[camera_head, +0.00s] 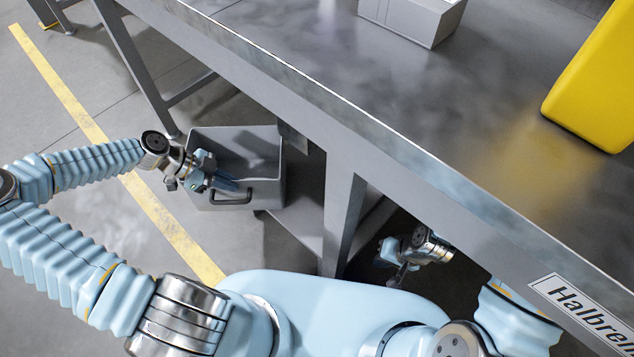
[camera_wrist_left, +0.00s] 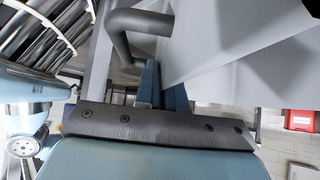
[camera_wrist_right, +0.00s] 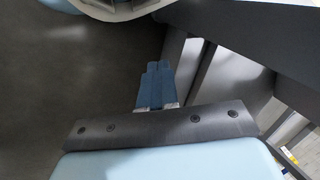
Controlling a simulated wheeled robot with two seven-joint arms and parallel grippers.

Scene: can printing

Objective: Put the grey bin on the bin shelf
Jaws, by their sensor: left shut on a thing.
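The grey bin (camera_head: 268,190) is an open, empty-looking box with a dark handle on its near side, left of the table's edge in the head view. In the left wrist view its wall (camera_wrist_left: 215,40) and handle (camera_wrist_left: 122,35) are close in front of me. My left gripper (camera_head: 226,184) is shut on the bin at its near rim, above the handle. A low grey shelf (camera_head: 304,228) shows under the table, just right of the bin; I cannot tell whether the bin touches it. My right gripper (camera_head: 397,279) is below the table edge, fingers together and empty in the right wrist view (camera_wrist_right: 154,82).
The grey table (camera_head: 330,65) overhangs the shelf, and its leg (camera_head: 342,210) stands between the bin and my right gripper. A grey box (camera_head: 410,18) and a yellow object (camera_head: 595,90) are on top. The floor left of the bin is clear, with a yellow line (camera_head: 165,225).

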